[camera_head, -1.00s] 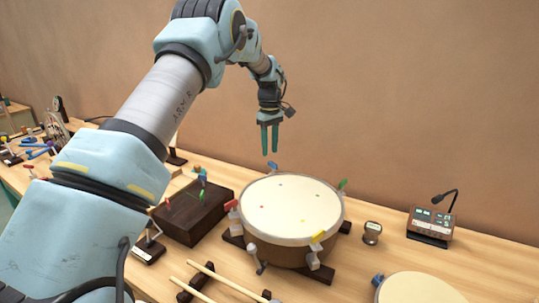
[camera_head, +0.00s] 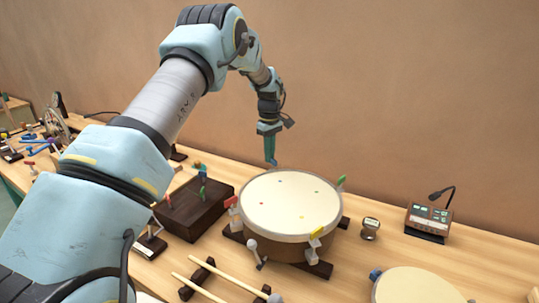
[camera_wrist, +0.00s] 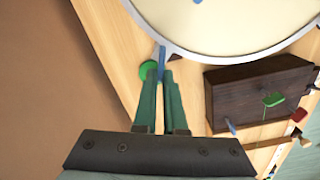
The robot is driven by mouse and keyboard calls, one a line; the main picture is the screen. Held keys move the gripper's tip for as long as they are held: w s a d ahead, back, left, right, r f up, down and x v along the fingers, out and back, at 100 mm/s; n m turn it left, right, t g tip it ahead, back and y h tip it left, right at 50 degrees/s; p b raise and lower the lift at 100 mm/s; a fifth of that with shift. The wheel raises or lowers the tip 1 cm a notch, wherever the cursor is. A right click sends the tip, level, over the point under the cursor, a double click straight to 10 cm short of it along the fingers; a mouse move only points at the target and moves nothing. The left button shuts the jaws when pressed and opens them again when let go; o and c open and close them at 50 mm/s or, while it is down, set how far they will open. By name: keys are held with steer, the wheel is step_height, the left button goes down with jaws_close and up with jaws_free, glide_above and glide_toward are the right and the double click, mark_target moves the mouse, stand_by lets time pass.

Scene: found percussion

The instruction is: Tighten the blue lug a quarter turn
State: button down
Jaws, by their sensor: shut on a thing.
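The drum (camera_head: 288,205) has a cream head and colored lugs around its rim. The blue lug (camera_wrist: 162,57) is at the drum's back edge, at the rim in the wrist view. My gripper (camera_head: 271,163) points down behind the drum, and in the head view it hides the blue lug. In the wrist view my gripper (camera_wrist: 158,72) has its two green fingers close together on the blue lug. The fingers cover part of the lug, so its exact angle is hard to read.
A green lug (camera_head: 341,181), red lug (camera_head: 231,202) and yellow lug (camera_head: 316,232) sit around the rim. A dark wooden box (camera_head: 195,210) stands left. A round green thing (camera_wrist: 148,69) is beside the fingers. A small meter (camera_head: 370,229) and console (camera_head: 428,222) stand right.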

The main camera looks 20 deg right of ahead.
steer(key=shift+m, duration=0.3)
stand_by(0.5)
steer(key=shift+s+d+r+m+b, duration=0.15)
steer(key=shift+d+m+b, duration=0.2)
steer(key=shift+m, duration=2.5)
steer(key=shift+s+d+f+m+b, duration=0.1)
steer(key=shift+d+m+b, duration=0.25)
steer(key=shift+m, duration=2.55)
steer(key=shift+s+d+r+m+b, duration=0.15)
steer(key=shift+m+b, duration=0.3)
steer(key=shift+m, duration=2.4)
steer(key=shift+f, duration=0.1)
steer(key=c, duration=1)
jaws_free()
step_height(320, 180, up, 11)
steer(key=b, duration=0.2)
steer(key=shift+f+b, duration=0.15)
steer(key=shift+b, duration=0.2)
